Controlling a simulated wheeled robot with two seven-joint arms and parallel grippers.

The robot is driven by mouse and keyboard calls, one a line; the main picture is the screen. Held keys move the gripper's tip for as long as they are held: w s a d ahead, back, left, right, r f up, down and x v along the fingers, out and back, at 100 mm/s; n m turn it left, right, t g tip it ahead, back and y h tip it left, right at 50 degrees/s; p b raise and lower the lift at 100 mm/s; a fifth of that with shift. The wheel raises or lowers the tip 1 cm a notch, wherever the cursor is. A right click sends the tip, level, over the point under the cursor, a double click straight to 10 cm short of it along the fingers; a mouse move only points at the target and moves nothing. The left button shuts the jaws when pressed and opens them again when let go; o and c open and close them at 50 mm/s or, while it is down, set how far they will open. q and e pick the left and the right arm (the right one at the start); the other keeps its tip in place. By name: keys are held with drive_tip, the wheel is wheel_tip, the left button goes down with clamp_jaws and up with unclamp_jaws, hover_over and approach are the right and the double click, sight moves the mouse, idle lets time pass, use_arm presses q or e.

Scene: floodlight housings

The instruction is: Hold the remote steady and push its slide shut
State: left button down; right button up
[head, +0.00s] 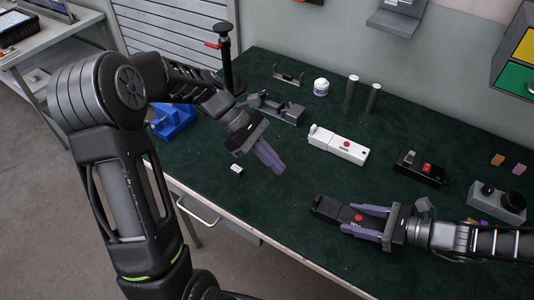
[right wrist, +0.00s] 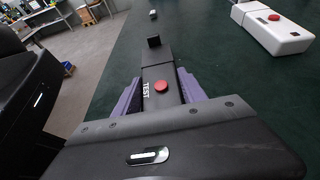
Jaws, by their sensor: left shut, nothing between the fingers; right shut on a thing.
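The black remote (head: 328,208) with a red button lies low over the green bench top near its front edge. My right gripper (head: 353,219) is shut on it, one purple finger along each side. In the right wrist view the remote (right wrist: 159,101) shows the word TEST and the red button. Its far part, the slide (right wrist: 155,56), has a small upright tab at the end; how far it stands open I cannot tell. My left gripper (head: 270,159) is shut and empty, above the bench, up and left of the remote and apart from it.
A white remote-like box (head: 338,146) with a red button lies behind the black remote. A black box with a red switch (head: 423,167) lies right of it. A small white block (head: 236,170) lies near the front edge. Bare bench separates my left gripper from the remote.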

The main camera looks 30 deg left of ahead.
use_arm(q)
drive_tip(key=shift+v, duration=1.55)
use_arm(e)
drive_tip(key=o, duration=1.6)
drive_tip(key=shift+c, duration=0.2)
drive_tip(key=shift+d, duration=0.1)
drive_tip(key=v, duration=1.2)
drive_tip(key=shift+f, duration=0.1)
